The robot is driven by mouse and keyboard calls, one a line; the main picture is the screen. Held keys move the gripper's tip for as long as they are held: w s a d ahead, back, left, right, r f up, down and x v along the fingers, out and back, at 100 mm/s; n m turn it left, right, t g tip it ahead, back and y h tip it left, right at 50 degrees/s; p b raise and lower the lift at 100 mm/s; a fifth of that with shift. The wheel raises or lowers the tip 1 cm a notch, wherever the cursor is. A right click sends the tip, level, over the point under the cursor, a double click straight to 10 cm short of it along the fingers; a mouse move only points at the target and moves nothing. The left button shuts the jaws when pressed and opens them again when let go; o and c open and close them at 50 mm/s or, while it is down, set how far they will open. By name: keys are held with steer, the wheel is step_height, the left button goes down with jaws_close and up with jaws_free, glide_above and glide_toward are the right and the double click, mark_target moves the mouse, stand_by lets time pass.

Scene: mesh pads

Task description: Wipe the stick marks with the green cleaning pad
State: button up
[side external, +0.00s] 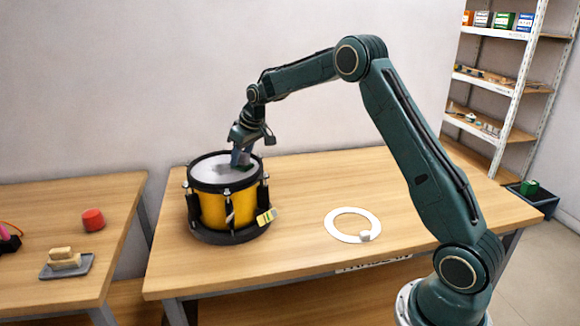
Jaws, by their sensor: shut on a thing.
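A yellow drum (214,210) with black rims stands upright at the left end of the main table. Grey smudged stick marks (220,169) show on its pale head (207,167). My gripper (241,160) points down over the right part of the drumhead, close to the marks. It is shut on the green cleaning pad (246,165), of which only a small dark green part shows. The pad is at or just above the head; I cannot tell whether it touches. The fingers hide part of the head behind them.
A yellow tag (266,216) hangs at the drum's right side. A white ring (334,228) with a small pale block (365,236) lies on the table (300,190).

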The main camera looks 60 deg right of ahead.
steer(key=shift+f, duration=0.1)
steer(key=shift+w+a, duration=1.2)
steer(key=shift+w+a, duration=1.15)
steer(key=shift+a, duration=0.05)
steer(key=shift+w+a, duration=1.2)
steer(key=shift+w+d, duration=0.25)
steer(key=shift+d, duration=0.05)
steer(key=shift+r, duration=0.2)
